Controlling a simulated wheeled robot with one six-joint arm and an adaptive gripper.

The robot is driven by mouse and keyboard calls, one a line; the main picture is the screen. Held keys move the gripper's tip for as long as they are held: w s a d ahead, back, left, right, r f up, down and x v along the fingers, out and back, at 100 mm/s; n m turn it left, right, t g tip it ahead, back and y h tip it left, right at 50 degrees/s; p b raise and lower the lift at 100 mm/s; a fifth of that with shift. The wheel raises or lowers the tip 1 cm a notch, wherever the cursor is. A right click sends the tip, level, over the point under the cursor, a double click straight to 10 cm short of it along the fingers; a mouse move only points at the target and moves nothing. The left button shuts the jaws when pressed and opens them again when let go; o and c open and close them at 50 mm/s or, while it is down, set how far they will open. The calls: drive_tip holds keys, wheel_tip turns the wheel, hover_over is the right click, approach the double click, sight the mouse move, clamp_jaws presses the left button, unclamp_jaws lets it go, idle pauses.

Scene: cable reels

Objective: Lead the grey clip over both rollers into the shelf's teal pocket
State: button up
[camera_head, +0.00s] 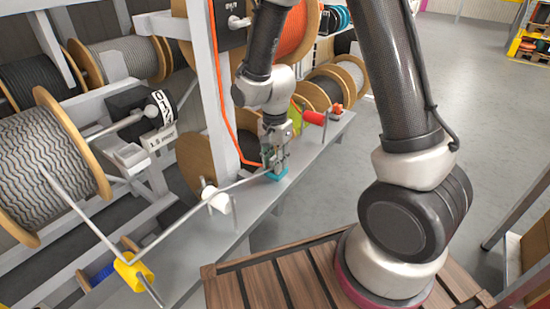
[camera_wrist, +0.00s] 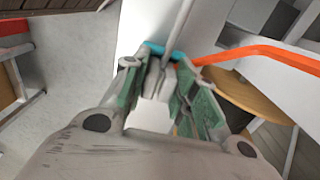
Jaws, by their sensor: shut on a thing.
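My gripper (camera_head: 276,158) is above the shelf, right at the teal pocket (camera_head: 279,174). In the wrist view its green-lined fingers (camera_wrist: 158,72) are shut on the grey clip (camera_wrist: 156,86). The pocket's teal edge (camera_wrist: 160,46) shows just past the fingertips. I cannot tell whether the clip is inside the pocket or just above it. The grey cable (camera_head: 85,222) runs from its reel (camera_head: 45,170) down to the yellow roller (camera_head: 130,270), then over by the white roller (camera_head: 217,201) to the clip. Whether it touches the white roller is unclear.
The long grey shelf (camera_head: 195,240) carries the rollers. A red roller (camera_head: 314,117) stands farther along it. An orange cable (camera_head: 222,100) hangs close left of my gripper, by a grey post (camera_head: 208,90). Several reels stand behind. The floor at right (camera_head: 480,110) is clear.

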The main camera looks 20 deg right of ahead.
drive_tip(key=o, duration=1.1)
wheel_tip(320, 180, up, 12)
idle(0.4)
